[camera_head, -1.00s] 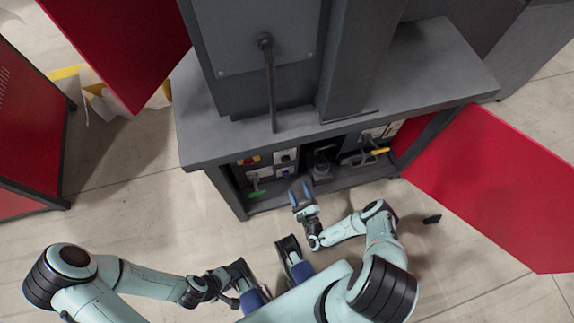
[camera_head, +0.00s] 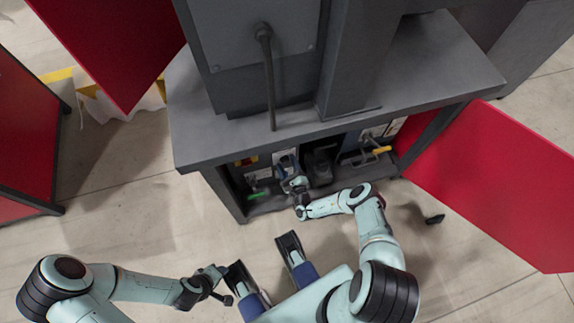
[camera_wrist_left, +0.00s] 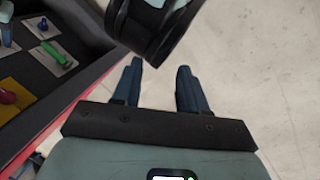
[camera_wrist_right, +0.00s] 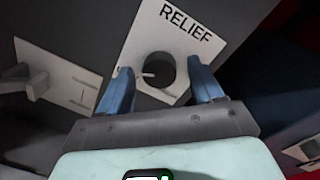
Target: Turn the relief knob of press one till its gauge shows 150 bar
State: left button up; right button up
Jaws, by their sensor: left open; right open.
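The relief knob (camera_wrist_right: 158,70) is a dark round knob with a pale pointer line, on a white plate (camera_wrist_right: 190,42) lettered RELIEF in the right wrist view. My right gripper (camera_wrist_right: 160,68) is open, with one blue fingertip on each side of the knob; I cannot tell whether they touch it. In the head view my right gripper (camera_head: 289,168) reaches into the open compartment under the grey press (camera_head: 190,125). My left gripper (camera_wrist_left: 160,66) is open and empty, low over the floor outside the cabinet. I cannot make out any gauge or its reading.
A red door (camera_head: 490,185) stands open at right. The compartment also holds a green lever (camera_head: 258,194) and a yellow-handled valve (camera_head: 380,150). A small black object (camera_head: 434,219) lies on the floor.

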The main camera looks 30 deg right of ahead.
jog(key=c, duration=1.1)
jog(key=shift+o, duration=0.2)
